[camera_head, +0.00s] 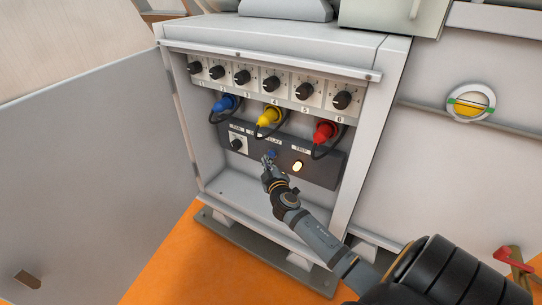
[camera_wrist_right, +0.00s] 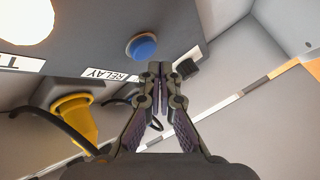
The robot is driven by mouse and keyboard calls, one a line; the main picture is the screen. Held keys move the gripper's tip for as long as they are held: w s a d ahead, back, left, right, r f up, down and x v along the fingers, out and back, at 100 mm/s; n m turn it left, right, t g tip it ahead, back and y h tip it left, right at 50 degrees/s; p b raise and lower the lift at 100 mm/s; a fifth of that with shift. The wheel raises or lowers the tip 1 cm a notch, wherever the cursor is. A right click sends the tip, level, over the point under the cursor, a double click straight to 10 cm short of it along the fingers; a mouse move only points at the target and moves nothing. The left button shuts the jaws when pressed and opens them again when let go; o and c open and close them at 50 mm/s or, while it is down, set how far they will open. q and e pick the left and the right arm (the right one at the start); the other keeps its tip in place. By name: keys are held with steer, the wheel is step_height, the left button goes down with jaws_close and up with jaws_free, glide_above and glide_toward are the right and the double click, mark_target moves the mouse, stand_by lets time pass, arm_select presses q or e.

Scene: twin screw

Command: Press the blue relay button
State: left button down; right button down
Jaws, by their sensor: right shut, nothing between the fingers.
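The blue relay button (camera_head: 272,153) sits on the dark panel (camera_head: 322,172) inside the open cabinet, below the yellow plug. In the right wrist view the round blue button (camera_wrist_right: 141,46) shows beside the RELAY label, just beyond the fingertips and slightly left of them. My right gripper (camera_head: 267,160) is shut and empty, close in front of the panel just below the button; its closed fingertips also show in the right wrist view (camera_wrist_right: 155,68). I cannot tell whether they touch the panel, but the button looks apart from them. My left gripper is not in view.
A lit button (camera_head: 297,166) is right of the blue one, and a black rotary knob (camera_head: 236,144) is left. Blue (camera_head: 222,103), yellow (camera_head: 268,116) and red (camera_head: 325,131) plugs with cables hang above. The cabinet door (camera_head: 95,170) stands open at left.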

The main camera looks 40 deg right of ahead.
steer(key=shift+d, duration=0.1)
stand_by(0.6)
steer(key=shift+w+d, duration=0.2)
steer(key=shift+d, duration=0.1)
steer(key=shift+w+d, duration=0.15)
steer(key=shift+d, duration=0.3)
stand_by(0.6)
steer(key=shift+a, duration=0.15)
steer(key=shift+s+a, duration=0.35)
steer(key=shift+a, duration=0.35)
steer(key=a, duration=0.1)
steer(key=s+a, duration=0.1)
steer(key=a, duration=0.1)
steer(key=s+a, duration=0.1)
steer(key=shift+a, duration=0.35)
stand_by(0.7)
